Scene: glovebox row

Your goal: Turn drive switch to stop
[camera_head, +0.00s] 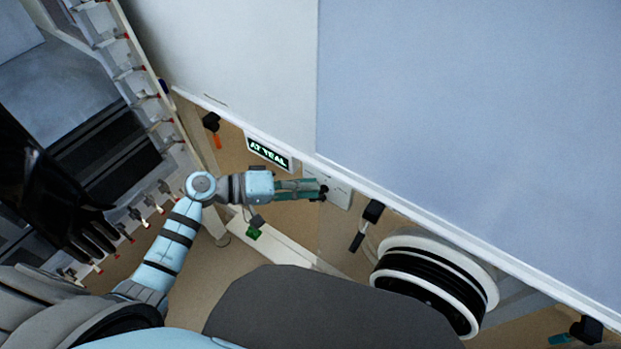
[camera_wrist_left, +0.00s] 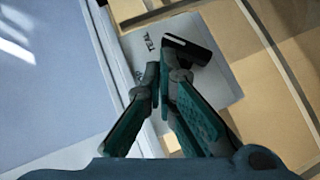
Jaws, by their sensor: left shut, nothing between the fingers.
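The drive switch has a pale plate (camera_head: 341,194) on the panel under the long white edge. In the left wrist view its plate (camera_wrist_left: 222,80) carries lettering that seems to read "TEAL", and a dark bar-shaped handle (camera_wrist_left: 190,49) lies tilted across it. My left gripper (camera_head: 321,190) is shut and empty, with its fingertips at the plate. In the left wrist view the fingertips (camera_wrist_left: 167,71) are just below the handle's left part; I cannot tell whether they touch it. The handle is mostly hidden behind the fingers in the head view. My right gripper is not in view.
A lit sign (camera_head: 268,152) reading "AT TEAL" is left of the switch plate. A black lever (camera_head: 367,225) hangs right of it, before a black-and-white round port (camera_head: 435,282). A black glove (camera_head: 60,195) is at far left. Tan floor lies below.

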